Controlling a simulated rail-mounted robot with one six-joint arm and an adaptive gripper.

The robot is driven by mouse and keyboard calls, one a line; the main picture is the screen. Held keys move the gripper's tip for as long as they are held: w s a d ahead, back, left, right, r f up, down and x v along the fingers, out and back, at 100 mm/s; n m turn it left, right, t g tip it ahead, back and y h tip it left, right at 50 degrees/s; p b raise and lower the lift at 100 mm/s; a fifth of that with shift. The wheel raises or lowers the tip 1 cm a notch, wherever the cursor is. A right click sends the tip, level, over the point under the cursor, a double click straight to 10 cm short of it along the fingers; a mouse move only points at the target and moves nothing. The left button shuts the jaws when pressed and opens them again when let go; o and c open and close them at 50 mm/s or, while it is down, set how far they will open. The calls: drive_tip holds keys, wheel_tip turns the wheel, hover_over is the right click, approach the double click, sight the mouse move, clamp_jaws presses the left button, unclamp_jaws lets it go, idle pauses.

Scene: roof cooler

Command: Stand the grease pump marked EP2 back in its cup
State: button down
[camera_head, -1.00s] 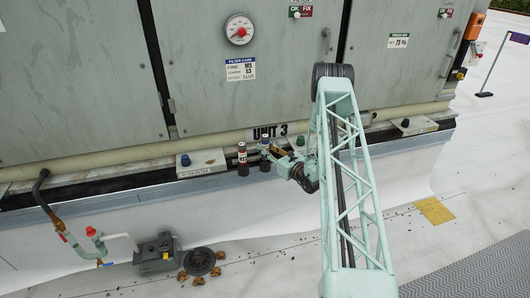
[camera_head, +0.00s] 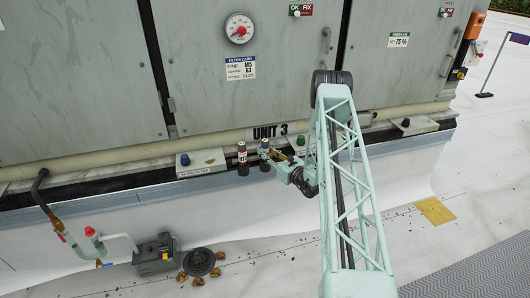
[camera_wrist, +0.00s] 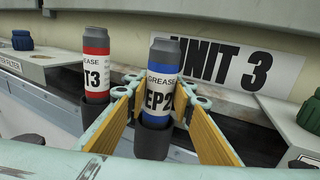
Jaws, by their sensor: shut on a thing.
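The blue grease pump marked EP2 (camera_wrist: 163,88) stands about upright in the middle of the wrist view, with a grey cap. My gripper (camera_wrist: 160,102) is shut on it, one yellow-padded finger on each side. Its lower end meets a dark cup (camera_wrist: 153,142); how deep it sits in it I cannot tell. In the head view the blue pump (camera_head: 264,146) is small, at the left end of my gripper (camera_head: 271,153).
A red grease pump (camera_wrist: 96,62), its label partly hidden, stands in its own dark cup (camera_wrist: 97,108) close on the left. A ledge with a dark green knob (camera_wrist: 309,112) is on the right. The UNIT 3 sign (camera_wrist: 230,65) is behind.

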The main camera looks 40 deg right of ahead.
drive_tip(key=shift+f, duration=0.35)
drive_tip(key=c, duration=2.3)
unclamp_jaws()
drive_tip(key=shift+o, duration=0.2)
drive_tip(key=shift+r, duration=0.2)
drive_tip(key=shift+s+r+p, duration=0.1)
drive_tip(key=shift+r+p, duration=0.35)
drive_tip(key=shift+r, duration=0.1)
drive_tip(key=s+p, duration=0.1)
drive_tip(key=s, duration=1)
drive_tip(key=shift+s+a+p, duration=0.15)
drive_tip(key=shift+s+p, duration=0.15)
drive_tip(key=shift+s, duration=0.1)
